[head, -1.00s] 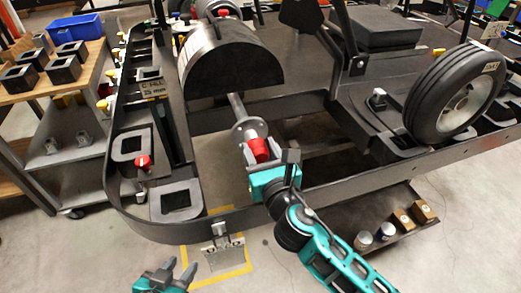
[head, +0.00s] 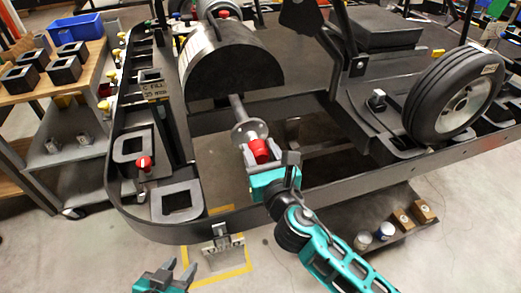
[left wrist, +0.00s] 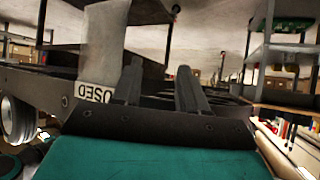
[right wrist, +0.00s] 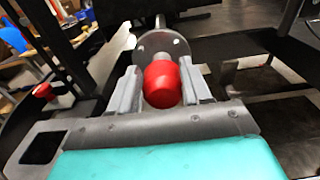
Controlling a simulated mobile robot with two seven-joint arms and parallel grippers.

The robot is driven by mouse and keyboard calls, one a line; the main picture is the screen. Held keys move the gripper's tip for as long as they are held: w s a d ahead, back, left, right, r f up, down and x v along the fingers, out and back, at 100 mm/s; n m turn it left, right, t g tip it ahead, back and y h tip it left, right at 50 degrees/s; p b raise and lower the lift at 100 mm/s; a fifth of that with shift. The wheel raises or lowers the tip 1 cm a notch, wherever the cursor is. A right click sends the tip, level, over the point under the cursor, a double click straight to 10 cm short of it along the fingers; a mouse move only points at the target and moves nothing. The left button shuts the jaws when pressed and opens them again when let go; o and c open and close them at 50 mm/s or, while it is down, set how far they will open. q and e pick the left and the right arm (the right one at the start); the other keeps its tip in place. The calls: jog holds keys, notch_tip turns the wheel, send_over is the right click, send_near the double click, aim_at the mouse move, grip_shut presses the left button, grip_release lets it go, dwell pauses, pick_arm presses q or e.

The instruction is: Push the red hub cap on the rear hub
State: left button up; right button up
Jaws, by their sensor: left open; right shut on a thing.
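The red hub cap (head: 260,150) is between the fingers of my right gripper (head: 264,157), which is shut on it. In the right wrist view the cap (right wrist: 162,84) sits at the end of the rear hub (right wrist: 162,43), in line with its round flange and shaft. The hub (head: 249,131) also shows in the head view just behind the cap. I cannot tell how far the cap is seated. My left gripper (head: 179,272) is open and empty, low in front of the kart; its fingers show apart in the left wrist view (left wrist: 158,85).
The black kart frame (head: 330,190) surrounds the hub. A wheel with tyre (head: 455,95) stands at the right. A red knob (head: 144,163) is on the left frame side. Cans and boxes (head: 384,231) sit on a low shelf. A wooden table (head: 50,85) stands at left.

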aim_at(255, 141)
dwell(0.7)
jog(key=shift+x, duration=1.8)
jog(key=o, duration=1.3)
jog(key=shift+c, duration=0.2)
jog(key=shift+s+d, duration=0.15)
jog(key=shift+s, duration=0.3)
jog(key=v, duration=1.2)
jog(key=shift+r+p, duration=0.15)
jog(key=shift+p, duration=0.15)
